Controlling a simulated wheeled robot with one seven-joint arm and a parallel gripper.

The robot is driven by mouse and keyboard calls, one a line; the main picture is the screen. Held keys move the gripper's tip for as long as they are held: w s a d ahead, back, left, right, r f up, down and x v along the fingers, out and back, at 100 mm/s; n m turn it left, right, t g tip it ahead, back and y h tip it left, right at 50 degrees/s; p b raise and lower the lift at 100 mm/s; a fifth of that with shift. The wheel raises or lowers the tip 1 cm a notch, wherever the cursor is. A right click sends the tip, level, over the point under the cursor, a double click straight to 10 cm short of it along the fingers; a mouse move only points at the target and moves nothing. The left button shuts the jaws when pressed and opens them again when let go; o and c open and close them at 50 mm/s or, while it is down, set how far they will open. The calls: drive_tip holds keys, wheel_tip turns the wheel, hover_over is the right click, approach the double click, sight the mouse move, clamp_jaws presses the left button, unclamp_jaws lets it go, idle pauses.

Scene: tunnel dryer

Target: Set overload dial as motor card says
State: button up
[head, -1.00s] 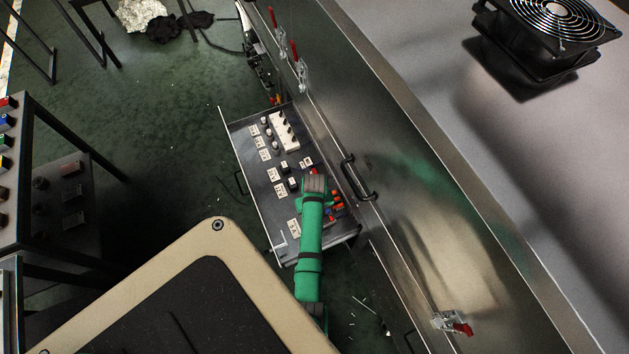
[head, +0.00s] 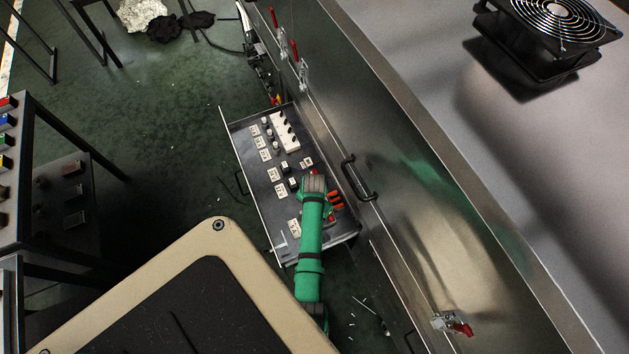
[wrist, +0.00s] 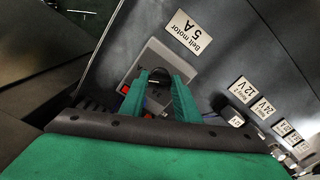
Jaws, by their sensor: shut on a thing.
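The motor card (wrist: 190,37) is a white label reading "Belt motor 5 A", and it reads upside down in the wrist view. Beside it is a grey overload unit (wrist: 152,58) with blue and red buttons at its lower left. The dark round overload dial (wrist: 158,73) is on this unit. My gripper (wrist: 160,78) has its two green fingers on either side of the dial, shut on it. The fingers cover part of the dial, and I cannot read its setting. In the head view my green arm hides the dial.
A dark tray-like panel (head: 246,190) holds several labels, knobs and a white switch block (head: 285,131). White labels reading 12 V (wrist: 239,88) and 24 V lie to the right in the wrist view. A metal housing wall with a black handle (head: 358,178) stands close beside my arm.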

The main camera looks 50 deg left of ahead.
drive_tip(key=shift+m, duration=1.2)
drive_tip(key=shift+w, duration=0.1)
drive_tip(key=o, duration=1)
drive_tip(key=shift+o, duration=0.2)
wheel_tip(320, 180, up, 11)
drive_tip(key=shift+f, duration=0.1)
